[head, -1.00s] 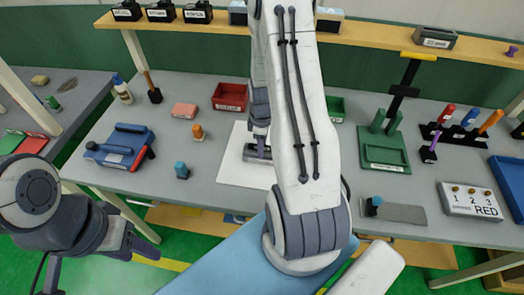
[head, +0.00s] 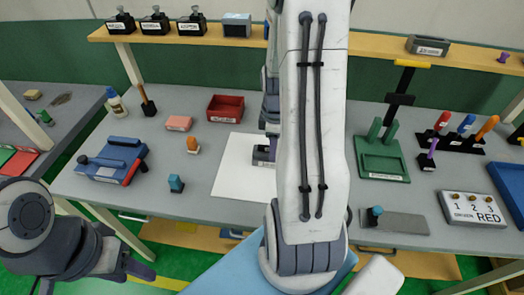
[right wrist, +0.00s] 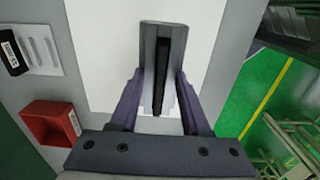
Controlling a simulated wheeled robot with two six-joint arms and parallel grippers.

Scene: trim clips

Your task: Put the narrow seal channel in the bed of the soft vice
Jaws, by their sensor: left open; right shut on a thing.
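The soft vice seems to be the blue block device (head: 112,162) with a red bar, at the left of the bench in the head view. In the right wrist view my right gripper (right wrist: 160,100) is shut on a grey channel piece (right wrist: 149,42) with a dark slot along it, held over a white sheet. My left gripper (head: 118,276) is open and empty at the lower left, in front of the bench and partly out of frame.
The white sheet (head: 235,180) lies mid-bench. A green stand (head: 382,160) and numbered box (head: 473,209) are at right.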

